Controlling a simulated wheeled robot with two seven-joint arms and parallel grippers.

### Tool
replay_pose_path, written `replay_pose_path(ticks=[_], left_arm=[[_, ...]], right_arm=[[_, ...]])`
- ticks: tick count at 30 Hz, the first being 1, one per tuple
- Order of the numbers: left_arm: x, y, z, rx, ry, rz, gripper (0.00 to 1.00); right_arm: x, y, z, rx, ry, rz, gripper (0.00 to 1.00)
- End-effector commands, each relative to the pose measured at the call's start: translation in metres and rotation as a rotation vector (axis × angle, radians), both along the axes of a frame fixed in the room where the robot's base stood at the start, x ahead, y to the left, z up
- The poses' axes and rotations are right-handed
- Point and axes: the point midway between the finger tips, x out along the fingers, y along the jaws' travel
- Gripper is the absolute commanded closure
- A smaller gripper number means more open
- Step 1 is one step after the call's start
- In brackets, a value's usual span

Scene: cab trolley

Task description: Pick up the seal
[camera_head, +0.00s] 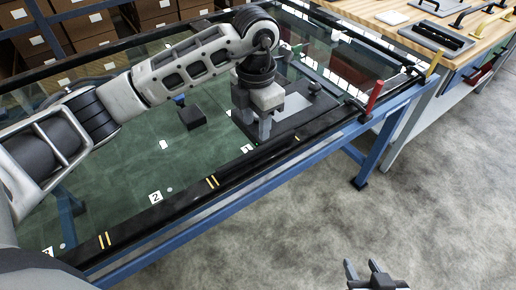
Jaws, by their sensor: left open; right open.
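I cannot clearly make out which thing is the seal; it may be small or hidden by my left gripper. A long black strip (180,205) runs along the near edge of the green-topped trolley (110,185). My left gripper (257,133) reaches in over the trolley and points down, its fingertips just behind this strip. Its jaws are open, and I see nothing held between them. My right gripper (363,264) is at the bottom of the view, open and empty, over the floor away from the trolley.
A black block with a blue knob (192,116) stands left of my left gripper. A grey plate (292,112) lies right of it. A wooden bench (385,12) and shelved boxes (95,42) stand behind.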

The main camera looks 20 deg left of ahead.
Motion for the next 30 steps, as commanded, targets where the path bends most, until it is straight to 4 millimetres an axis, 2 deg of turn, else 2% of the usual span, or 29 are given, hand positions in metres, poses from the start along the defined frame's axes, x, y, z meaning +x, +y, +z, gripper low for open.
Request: replay_pose_path(ticks=[3,11,19,28,29,30], left_arm=[[-0.001,-0.001,-0.02,-0.001,0.003,0.001,0.58],[0.0,-0.001,-0.038,-0.003,0.001,0.0,0.58],[0.003,-0.003,-0.077,-0.003,0.002,-0.001,0.58],[0.003,-0.003,-0.083,-0.003,-0.001,-0.001,0.58],[0.003,-0.003,-0.083,-0.003,-0.001,-0.001,0.61],[0.003,-0.003,-0.083,-0.003,-0.001,-0.001,0.72]], right_arm=[[-0.003,0.0,-0.001,0.001,0.009,-0.002,0.59],[-0.006,0.001,-0.002,0.005,0.018,-0.007,0.59],[-0.005,0.0,0.005,0.004,0.012,-0.012,0.59],[0.0,-0.001,0.006,0.002,0.004,-0.013,0.59],[0.001,-0.001,0.006,0.001,0.003,-0.012,0.59],[0.001,-0.001,0.006,0.002,0.002,-0.013,0.59]])
